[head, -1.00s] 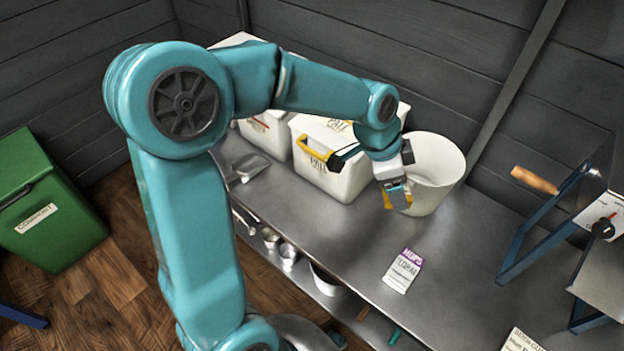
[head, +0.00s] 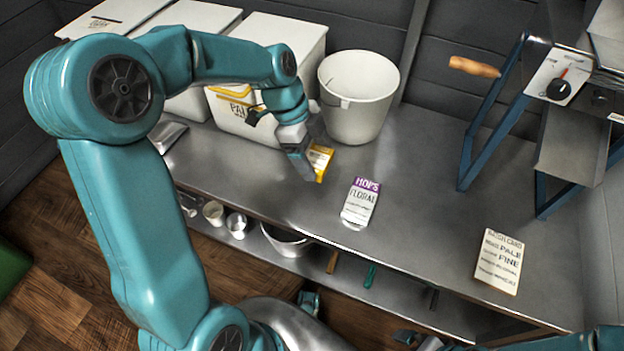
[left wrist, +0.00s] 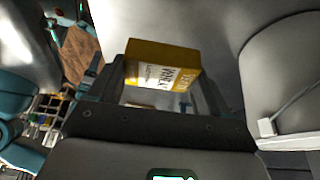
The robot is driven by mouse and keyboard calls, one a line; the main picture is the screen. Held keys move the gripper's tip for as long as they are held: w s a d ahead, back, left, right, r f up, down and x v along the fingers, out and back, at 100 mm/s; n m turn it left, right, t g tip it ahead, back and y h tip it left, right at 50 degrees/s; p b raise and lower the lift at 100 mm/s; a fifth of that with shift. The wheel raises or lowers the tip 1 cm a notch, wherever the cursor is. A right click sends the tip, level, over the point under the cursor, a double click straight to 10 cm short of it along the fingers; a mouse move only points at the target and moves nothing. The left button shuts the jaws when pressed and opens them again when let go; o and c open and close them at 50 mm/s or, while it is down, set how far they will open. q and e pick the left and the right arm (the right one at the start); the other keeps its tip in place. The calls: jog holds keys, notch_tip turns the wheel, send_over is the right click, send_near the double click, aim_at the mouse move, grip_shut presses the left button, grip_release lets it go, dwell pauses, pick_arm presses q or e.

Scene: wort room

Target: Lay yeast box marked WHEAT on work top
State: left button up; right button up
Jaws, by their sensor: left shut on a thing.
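The yellow yeast box (head: 320,160) is in my left gripper (head: 307,168), in front of and a little left of the white bucket. In the left wrist view the yellow box (left wrist: 162,66) sits between the two fingers, with a white label whose sideways print looks like WHEAT. The gripper is shut on it. The grey steel work top (head: 420,190) lies below; I cannot tell whether the box touches it.
The white bucket (head: 357,105) stands behind the box, and a lidded bin marked PALE (head: 236,112) stands to its left. The hops packet (head: 360,203) lies to the right, with a printed card (head: 499,262) farther right. A blue-framed mill (head: 490,130) stands at right. Steel between packet and mill is clear.

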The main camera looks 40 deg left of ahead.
aim_at(320, 189)
pick_arm(q)
notch_tip(320, 189, down, 8)
jog(key=shift+f+b, duration=0.25)
jog(key=shift+b, duration=0.85)
jog(key=shift+f, duration=0.15)
jog(key=o, duration=1)
jog(key=shift+c, duration=0.2)
jog(key=shift+r, duration=0.35)
jog(key=p+v, duration=0.3)
jog(key=v, duration=0.8)
jog(key=shift+a+r, duration=0.2)
jog(key=shift+r, duration=0.1)
jog(key=shift+p, duration=0.3)
